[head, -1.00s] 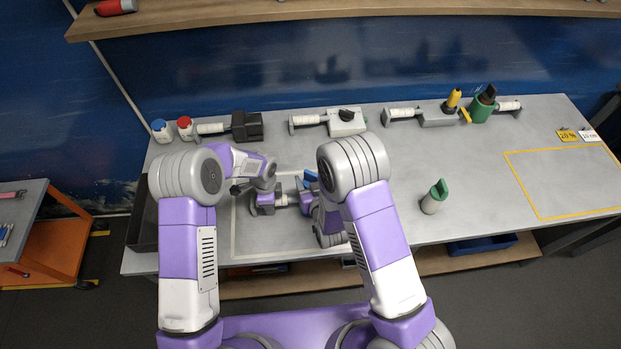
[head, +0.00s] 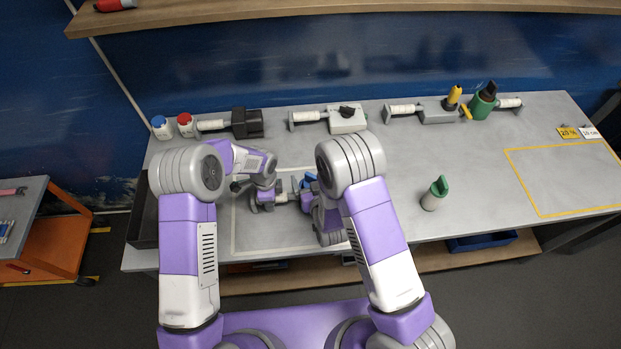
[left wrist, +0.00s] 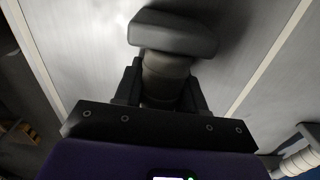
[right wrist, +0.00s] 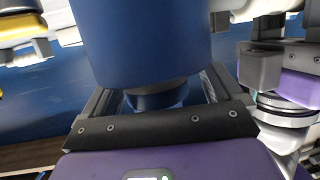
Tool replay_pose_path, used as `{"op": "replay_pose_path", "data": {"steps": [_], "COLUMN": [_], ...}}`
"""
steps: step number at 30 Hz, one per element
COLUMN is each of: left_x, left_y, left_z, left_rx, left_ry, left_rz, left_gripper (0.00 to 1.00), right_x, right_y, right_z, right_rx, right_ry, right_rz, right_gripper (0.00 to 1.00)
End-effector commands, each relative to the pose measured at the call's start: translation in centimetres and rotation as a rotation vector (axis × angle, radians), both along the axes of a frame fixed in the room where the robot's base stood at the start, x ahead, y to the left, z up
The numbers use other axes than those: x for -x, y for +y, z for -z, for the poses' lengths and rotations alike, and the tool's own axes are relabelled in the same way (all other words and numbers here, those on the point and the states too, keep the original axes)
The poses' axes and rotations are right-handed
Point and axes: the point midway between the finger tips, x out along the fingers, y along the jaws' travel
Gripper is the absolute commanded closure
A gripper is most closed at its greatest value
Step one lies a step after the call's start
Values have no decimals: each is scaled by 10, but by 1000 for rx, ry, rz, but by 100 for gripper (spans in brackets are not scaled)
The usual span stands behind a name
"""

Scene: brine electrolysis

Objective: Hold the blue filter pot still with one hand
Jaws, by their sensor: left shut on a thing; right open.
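The blue filter pot (right wrist: 145,45) fills the upper middle of the right wrist view; in the head view only a bit of blue (head: 309,180) shows beside my right arm. My right gripper (right wrist: 158,92) is open, with its fingers on either side of the pot's narrower lower part. I cannot tell whether they touch it. My left gripper (left wrist: 160,85) is shut on a grey round-necked piece (left wrist: 172,35) with a wide flat end. A white sleeve (head: 282,197) shows between the two grippers in the head view. My arms hide much of this area.
A green-topped piece (head: 435,194) stands right of my right arm. White-sleeved devices (head: 345,120) line the back, with two capped bottles (head: 162,127) at left. The yellow-outlined zone (head: 565,178) at right is empty.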

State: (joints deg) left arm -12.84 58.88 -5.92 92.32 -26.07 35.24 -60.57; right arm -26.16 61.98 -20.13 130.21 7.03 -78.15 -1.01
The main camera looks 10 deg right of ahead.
Motion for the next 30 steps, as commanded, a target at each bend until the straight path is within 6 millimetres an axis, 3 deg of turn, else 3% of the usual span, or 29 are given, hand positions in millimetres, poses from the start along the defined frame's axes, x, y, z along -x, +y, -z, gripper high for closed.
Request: {"op": "replay_pose_path", "data": {"steps": [15, 26, 30], "left_x": [-1, -1, -1], "left_y": [0, 0, 0], "left_z": [0, 0, 0], "left_rx": [0, 0, 0], "left_ry": [-2, -2, -2], "left_rz": [-4, -4, -4], "left_gripper": [100, 100, 100], "right_x": [64, 70, 70], "right_y": [-9, -10, -10], "right_z": [-19, -22, -22], "right_rx": [0, 0, -4], "right_ry": [3, 0, 7], "right_rz": [-1, -1, 0], "right_gripper": [7, 7, 24]}}
